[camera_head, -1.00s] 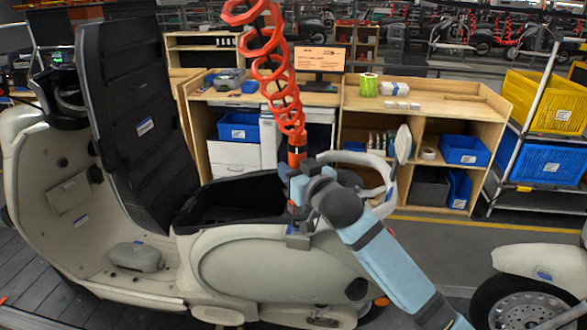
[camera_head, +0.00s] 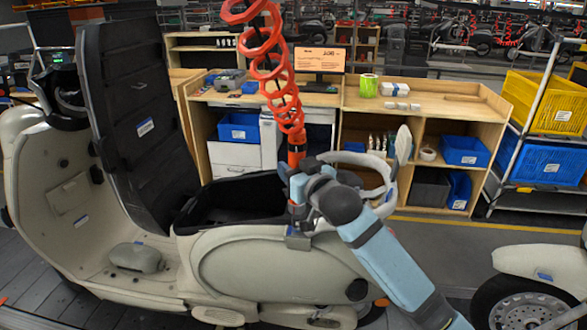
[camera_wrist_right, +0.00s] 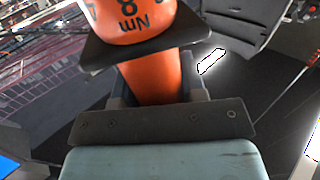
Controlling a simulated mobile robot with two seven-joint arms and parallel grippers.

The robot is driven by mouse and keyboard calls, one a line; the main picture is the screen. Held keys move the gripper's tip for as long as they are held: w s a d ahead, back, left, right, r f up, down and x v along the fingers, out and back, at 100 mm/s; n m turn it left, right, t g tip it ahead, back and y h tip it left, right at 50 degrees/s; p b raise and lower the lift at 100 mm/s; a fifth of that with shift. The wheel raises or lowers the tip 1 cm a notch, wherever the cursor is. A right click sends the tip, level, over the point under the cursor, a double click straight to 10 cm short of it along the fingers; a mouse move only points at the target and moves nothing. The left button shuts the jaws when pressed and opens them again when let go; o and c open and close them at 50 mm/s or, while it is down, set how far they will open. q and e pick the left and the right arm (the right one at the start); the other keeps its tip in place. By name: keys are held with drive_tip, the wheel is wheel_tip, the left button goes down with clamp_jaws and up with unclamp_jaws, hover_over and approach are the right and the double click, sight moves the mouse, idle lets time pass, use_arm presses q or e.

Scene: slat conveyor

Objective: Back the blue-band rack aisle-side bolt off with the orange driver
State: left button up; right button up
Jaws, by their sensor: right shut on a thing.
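The orange driver (camera_head: 296,154) hangs upright below a coiled red hose, over the side of the cream scooter (camera_head: 280,262). My right gripper (camera_head: 299,187) is shut on it; in the right wrist view its orange body (camera_wrist_right: 153,75) stands between the fingers, under a dark flange and a torque label. The driver's lower end points down at a small grey bracket (camera_head: 298,240) on the scooter's side. The pale rack rail (camera_head: 381,167) curves behind my wrist, with a bit of blue on it. The bolt is hidden or too small to tell. My left gripper is not in view.
The scooter's black seat (camera_head: 130,115) stands raised at left, beside the open dark storage well (camera_head: 235,200). A wooden workbench (camera_head: 440,105) with blue bins is behind. Another scooter (camera_head: 540,270) stands at the right. A yellow crate (camera_head: 548,103) sits on a rack at far right.

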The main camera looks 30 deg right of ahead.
sight(294, 142)
drive_tip(key=shift+r, duration=3.3)
